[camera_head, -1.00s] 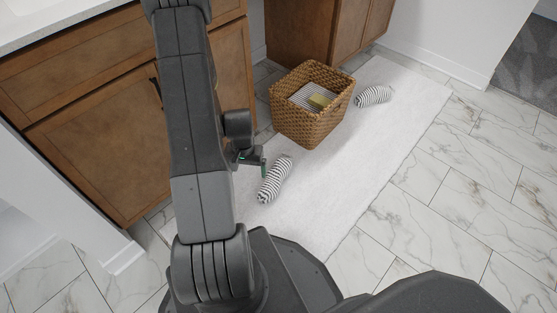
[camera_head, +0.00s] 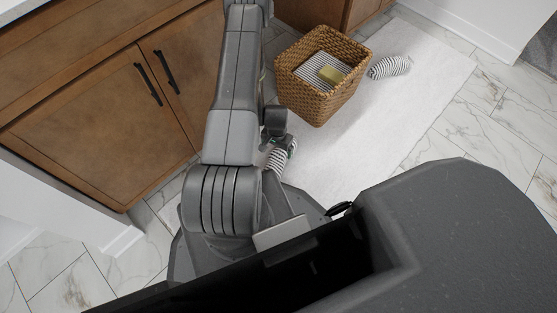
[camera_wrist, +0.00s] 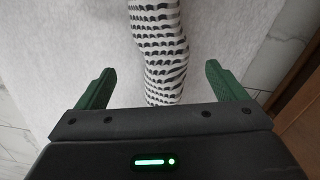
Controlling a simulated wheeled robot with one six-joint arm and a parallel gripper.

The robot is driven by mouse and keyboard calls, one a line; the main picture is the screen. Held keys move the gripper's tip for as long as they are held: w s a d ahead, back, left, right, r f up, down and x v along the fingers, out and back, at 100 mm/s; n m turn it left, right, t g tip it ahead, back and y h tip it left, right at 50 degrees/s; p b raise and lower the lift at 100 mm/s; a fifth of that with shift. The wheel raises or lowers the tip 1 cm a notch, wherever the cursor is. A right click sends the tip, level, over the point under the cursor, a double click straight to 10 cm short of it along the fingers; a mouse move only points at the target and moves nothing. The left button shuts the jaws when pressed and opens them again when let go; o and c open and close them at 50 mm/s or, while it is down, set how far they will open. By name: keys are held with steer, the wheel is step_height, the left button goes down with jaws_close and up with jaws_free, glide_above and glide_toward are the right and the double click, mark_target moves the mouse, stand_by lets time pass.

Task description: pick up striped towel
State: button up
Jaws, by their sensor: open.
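A rolled black-and-white striped towel (camera_wrist: 160,50) lies on the white mat in the wrist view, running up from between my fingers. My gripper (camera_wrist: 160,88) is open, with one green finger on each side of the towel and a gap on both sides. In the head view, this towel (camera_head: 276,158) is partly hidden by my arm and gripper (camera_head: 286,145). A second rolled striped towel (camera_head: 390,67) lies on the mat to the right of the basket.
A wicker basket (camera_head: 318,100) stands on the white mat (camera_head: 400,105), holding a folded striped cloth (camera_head: 310,68) and a yellowish block (camera_head: 331,75). Wooden cabinets (camera_head: 95,125) line the left. Marble tile floor (camera_head: 490,115) is clear at the right.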

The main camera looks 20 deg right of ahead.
mark_target(278, 155)
step_height(278, 155, down, 3)
steer(key=shift+f+b, duration=0.1)
steer(key=shift+b, duration=0.2)
steer(key=f+b, duration=0.1)
steer(key=f, duration=0.2)
steer(key=w+f+b, duration=0.1)
steer(key=f, duration=0.1)
steer(key=shift+d+f+b, duration=0.1)
steer(key=shift+d+b, duration=0.2)
steer(key=shift+d, duration=0.1)
steer(key=c, duration=1.2)
